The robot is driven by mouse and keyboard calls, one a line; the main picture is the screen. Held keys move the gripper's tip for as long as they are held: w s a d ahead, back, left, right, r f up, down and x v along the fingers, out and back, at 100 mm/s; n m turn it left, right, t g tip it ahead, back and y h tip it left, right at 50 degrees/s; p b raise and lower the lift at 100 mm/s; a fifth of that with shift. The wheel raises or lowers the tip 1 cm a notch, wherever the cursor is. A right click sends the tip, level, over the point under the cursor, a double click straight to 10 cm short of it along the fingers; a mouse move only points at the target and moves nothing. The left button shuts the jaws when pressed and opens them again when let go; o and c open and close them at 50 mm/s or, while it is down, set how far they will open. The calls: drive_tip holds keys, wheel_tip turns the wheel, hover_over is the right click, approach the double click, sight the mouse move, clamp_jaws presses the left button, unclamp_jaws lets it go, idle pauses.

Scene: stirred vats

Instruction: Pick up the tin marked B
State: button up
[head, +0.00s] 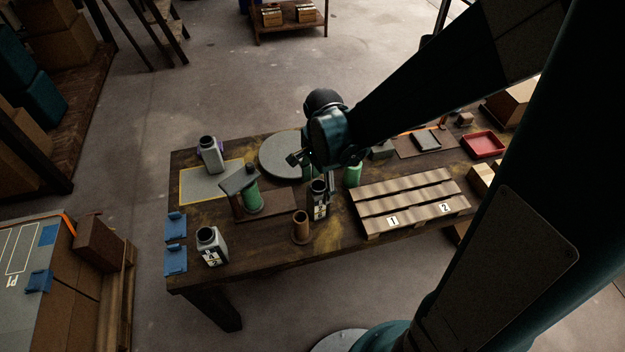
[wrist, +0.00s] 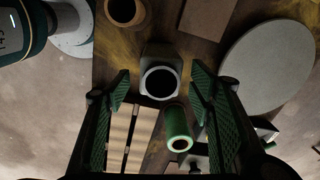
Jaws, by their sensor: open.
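A pale square tin with a round dark mouth (head: 318,197) stands upright near the middle of the workbench, with a white label on its front that is too small to read surely. In the wrist view the tin (wrist: 160,56) lies between the two fingers. My gripper (wrist: 160,80) is open and points down over it, with a gap on both sides. In the head view my wrist hides part of the space around the tin. Two similar tins stand to the left: one at the front (head: 210,246) with a label, one at the back (head: 210,155) with no readable letter.
A green cylinder (head: 353,173) stands close behind the tin, also between the fingers' bases in the wrist view (wrist: 178,125). A brown cup (head: 301,228) stands at its left front. A slatted rack (head: 410,200) marked 1 and 2 lies right, a grey disc (head: 280,155) behind.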

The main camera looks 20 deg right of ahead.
drive_tip(key=shift+w+a+f+m, duration=0.1)
drive_tip(key=shift+f+m, duration=0.3)
drive_tip(key=shift+f, duration=0.35)
drive_tip(key=shift+f, duration=0.15)
drive_tip(key=shift+f+b, duration=0.35)
drive_tip(key=shift+f, duration=0.85)
drive_tip(key=shift+f, duration=0.1)
drive_tip(key=shift+f+b, duration=0.9)
drive_tip(key=shift+f, duration=1.6)
drive_tip(key=c, duration=1.1)
drive_tip(key=shift+r, duration=0.15)
